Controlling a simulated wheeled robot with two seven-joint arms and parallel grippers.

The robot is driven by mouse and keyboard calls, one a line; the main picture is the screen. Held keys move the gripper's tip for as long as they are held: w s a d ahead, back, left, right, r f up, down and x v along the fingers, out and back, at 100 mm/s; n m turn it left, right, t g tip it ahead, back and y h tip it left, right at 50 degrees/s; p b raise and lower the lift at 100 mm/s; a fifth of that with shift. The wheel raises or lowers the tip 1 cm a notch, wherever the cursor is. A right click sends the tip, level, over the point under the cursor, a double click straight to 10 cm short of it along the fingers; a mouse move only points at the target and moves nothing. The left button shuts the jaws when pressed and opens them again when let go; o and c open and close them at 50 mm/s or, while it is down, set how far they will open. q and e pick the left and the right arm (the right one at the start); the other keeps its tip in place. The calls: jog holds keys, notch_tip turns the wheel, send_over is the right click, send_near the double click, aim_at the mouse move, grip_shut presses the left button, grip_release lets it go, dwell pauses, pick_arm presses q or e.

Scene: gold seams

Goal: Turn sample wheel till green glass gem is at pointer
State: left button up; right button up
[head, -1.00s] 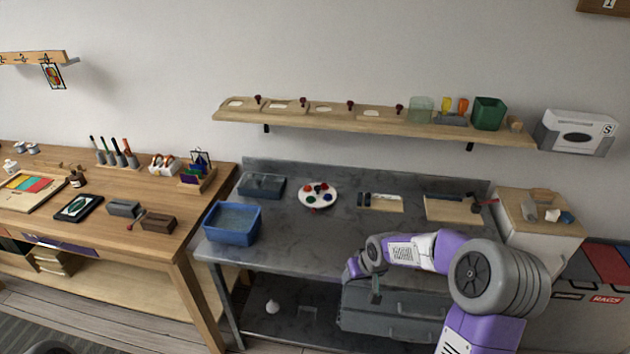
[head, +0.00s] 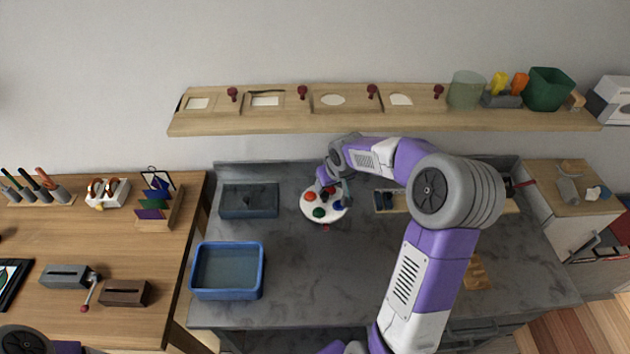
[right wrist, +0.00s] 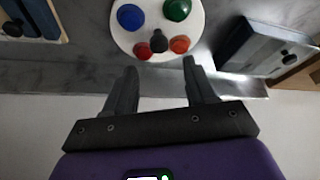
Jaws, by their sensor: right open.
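The white sample wheel (head: 312,217) lies on the grey bench, with round coloured gems. Its green gem (head: 319,212) is at the front, slightly left of a small red mark (head: 326,228) that looks like the pointer. The blue gem (head: 339,205) is at the right, and a red gem (head: 308,196) at the left. In the right wrist view the green gem (right wrist: 177,9), blue gem (right wrist: 131,17), orange gem (right wrist: 180,44) and a dark central knob (right wrist: 158,42) show. My right gripper (right wrist: 160,72) is open and empty by the wheel's rear edge. My left gripper is out of view.
A blue bin (head: 228,296) and a dark tray (head: 249,213) stand left of the wheel. A wall shelf (head: 300,125) runs behind and above. My right arm covers the bench's right part; the bench in front of the wheel is clear.

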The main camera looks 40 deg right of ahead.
aim_at(325, 194)
jog(key=x, duration=0.2)
jog(key=b+x, duration=0.1)
jog(key=x, duration=0.3)
jog(key=shift+s+f+b, duration=0.2)
jog(key=shift+b, duration=0.1)
jog(key=shift+w+f, duration=0.25)
jog(key=shift+f, duration=0.1)
jog(key=shift+c, duration=0.2)
grip_shut()
